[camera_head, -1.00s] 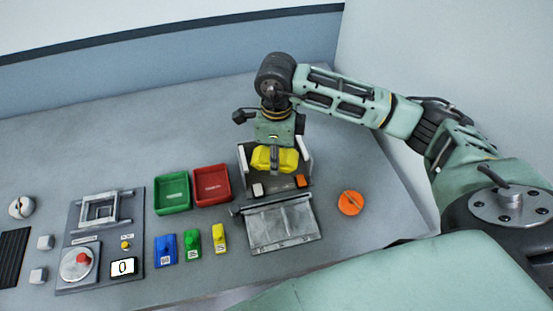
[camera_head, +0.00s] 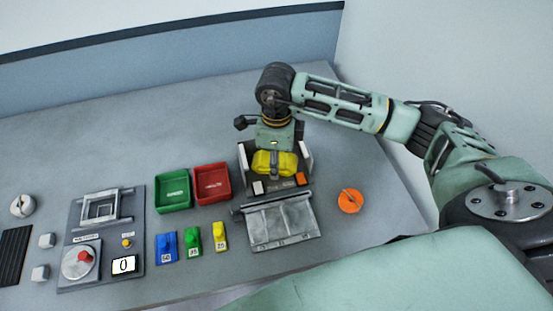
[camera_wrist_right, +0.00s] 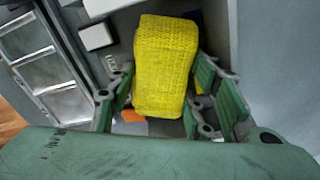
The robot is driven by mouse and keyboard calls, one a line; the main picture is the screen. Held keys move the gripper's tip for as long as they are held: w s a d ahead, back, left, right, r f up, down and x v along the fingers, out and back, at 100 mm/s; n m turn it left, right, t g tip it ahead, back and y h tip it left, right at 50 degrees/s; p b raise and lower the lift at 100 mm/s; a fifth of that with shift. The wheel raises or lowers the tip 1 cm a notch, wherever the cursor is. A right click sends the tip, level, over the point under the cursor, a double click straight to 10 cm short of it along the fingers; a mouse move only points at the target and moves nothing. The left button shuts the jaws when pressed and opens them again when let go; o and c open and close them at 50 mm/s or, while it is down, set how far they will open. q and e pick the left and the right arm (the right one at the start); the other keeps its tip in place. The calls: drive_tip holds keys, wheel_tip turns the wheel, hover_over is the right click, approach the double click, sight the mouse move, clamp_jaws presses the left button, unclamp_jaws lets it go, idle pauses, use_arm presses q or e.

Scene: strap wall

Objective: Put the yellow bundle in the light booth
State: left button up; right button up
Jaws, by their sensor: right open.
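The yellow bundle (camera_head: 265,164) lies in the light booth (camera_head: 306,158), between its pale side walls. The booth's front panel (camera_head: 281,224) lies folded open toward me. My right gripper (camera_head: 275,165) reaches down into the booth from above. In the right wrist view the bundle (camera_wrist_right: 165,60) sits between the gripper's two green fingers (camera_wrist_right: 168,88), which are open on either side of it. I cannot tell whether the bundle rests fully on the booth floor. My left gripper is not in view.
A green tray (camera_head: 173,208) and a red tray (camera_head: 212,199) stand left of the booth. Blue (camera_head: 166,248), green (camera_head: 192,240) and yellow (camera_head: 220,237) tagged pieces lie in front of them. An orange disc (camera_head: 350,202) is right of the booth. A scale-like panel (camera_head: 88,230) is at left.

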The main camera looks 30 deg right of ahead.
drive_tip(key=shift+w+r+b, duration=0.1)
drive_tip(key=shift+r+b, duration=0.25)
drive_tip(key=shift+r, duration=0.2)
wheel_tip(320, 180, up, 10)
drive_tip(key=shift+f+b, duration=0.15)
drive_tip(key=shift+b, duration=0.9)
drive_tip(key=shift+r, duration=0.7)
drive_tip(key=shift+c, duration=0.3)
